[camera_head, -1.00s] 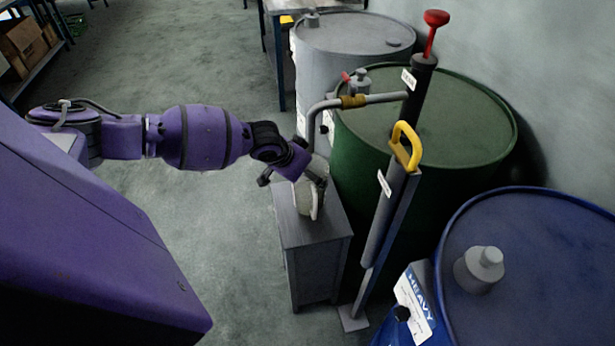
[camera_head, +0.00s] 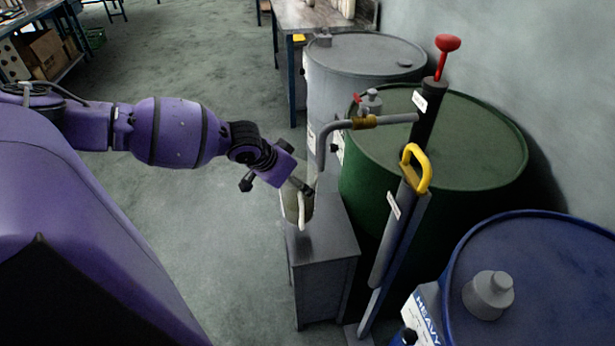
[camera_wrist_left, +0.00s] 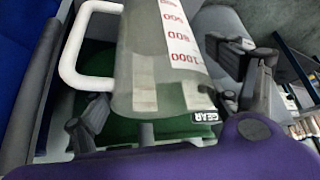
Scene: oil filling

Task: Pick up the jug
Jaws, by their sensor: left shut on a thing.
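The jug (camera_head: 291,207) is a translucent grey-green vessel with a white handle, at the left edge of the small grey cabinet (camera_head: 325,245) in the head view. Whether its base touches the cabinet top cannot be told. In the left wrist view the jug (camera_wrist_left: 150,55) shows a red-and-white volume scale, a "GEAR" label and the white handle at left. My left gripper (camera_wrist_left: 165,100) is shut on the jug, with a finger on either side of its body. In the head view my left gripper (camera_head: 302,187) partly covers the jug's top. My right gripper is not in view.
A bent grey spout (camera_head: 320,150) from the hand pump (camera_head: 428,115) comes down close to the jug's right. A green drum (camera_head: 470,140), grey drum (camera_head: 365,50) and blue drum (camera_head: 550,270) stand at right. Open floor lies left.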

